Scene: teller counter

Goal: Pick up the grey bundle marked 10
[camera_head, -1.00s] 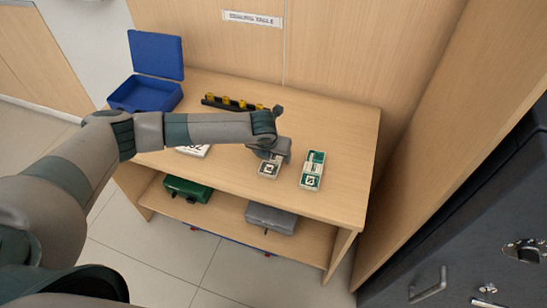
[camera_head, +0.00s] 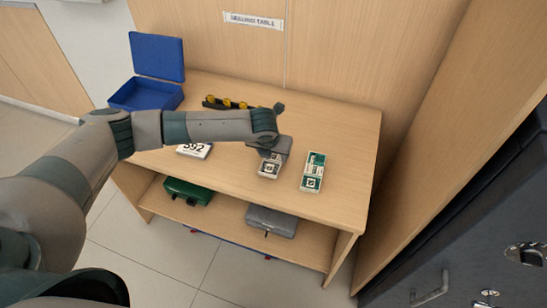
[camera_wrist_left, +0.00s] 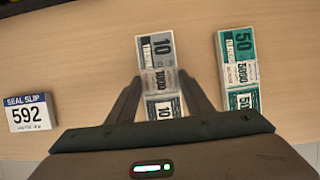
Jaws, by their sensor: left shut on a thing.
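The grey bundle marked 10 (camera_wrist_left: 157,50) lies on the wooden table, with a pale band across its middle. It also shows in the head view (camera_head: 269,169), partly hidden by my left gripper. My left gripper (camera_wrist_left: 163,82) is shut on this bundle, one finger on each long side near the band. In the head view the left gripper (camera_head: 272,152) is low over the table at the bundle. I cannot tell whether the bundle is off the table. My right gripper is not in view.
A green bundle marked 50 (camera_wrist_left: 238,60) lies just right of the grey one. A seal slip marked 592 (camera_wrist_left: 28,113) lies to the left. An open blue box (camera_head: 145,95) and a dark rack with yellow pieces (camera_head: 228,102) stand behind. A green case (camera_head: 188,190) and a grey case (camera_head: 271,220) sit below.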

